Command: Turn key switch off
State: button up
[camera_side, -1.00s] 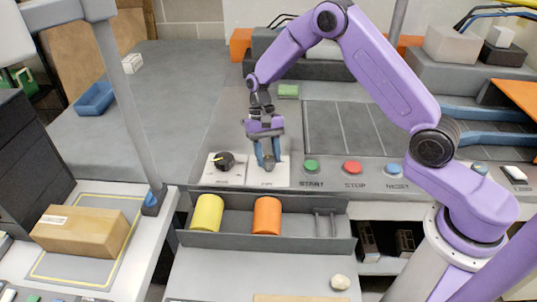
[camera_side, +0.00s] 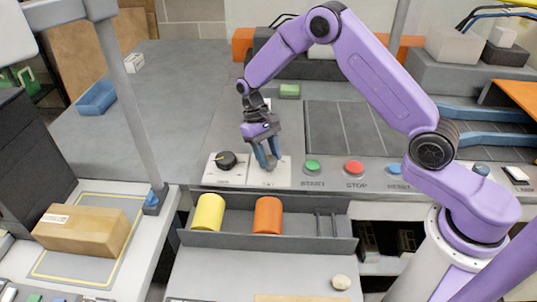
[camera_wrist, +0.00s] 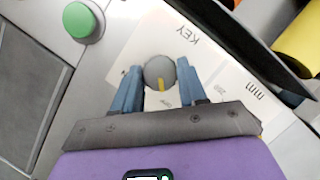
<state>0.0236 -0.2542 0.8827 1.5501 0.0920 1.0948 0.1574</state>
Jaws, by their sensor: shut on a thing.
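The key switch knob (camera_wrist: 160,73) is a small grey round knob with a yellow pointer line. It sits on a white plate (camera_wrist: 130,58) marked KEY. In the wrist view its yellow line points down the picture, toward my gripper's palm. My gripper (camera_wrist: 159,76) has its two blue fingers on either side of the knob and is shut on it. In the side view my gripper (camera_side: 267,163) is tilted over the white plate (camera_side: 284,174), and its fingers hide the knob. Small print on the plate near the pointer is partly hidden and too small to read.
A black rotary knob (camera_side: 227,160) is on the plate to the left. Green START (camera_side: 313,166), red STOP (camera_side: 354,168) and blue RESET (camera_side: 394,171) buttons lie right. A grey tray (camera_side: 300,246) with yellow (camera_side: 208,213) and orange (camera_side: 268,215) cylinders is in front.

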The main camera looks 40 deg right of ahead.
jog(key=o, duration=1.1)
jog(key=shift+c, duration=0.2)
jog(key=v, duration=1.7)
jog(key=shift+r, duration=0.15)
jog(key=shift+a, duration=0.1)
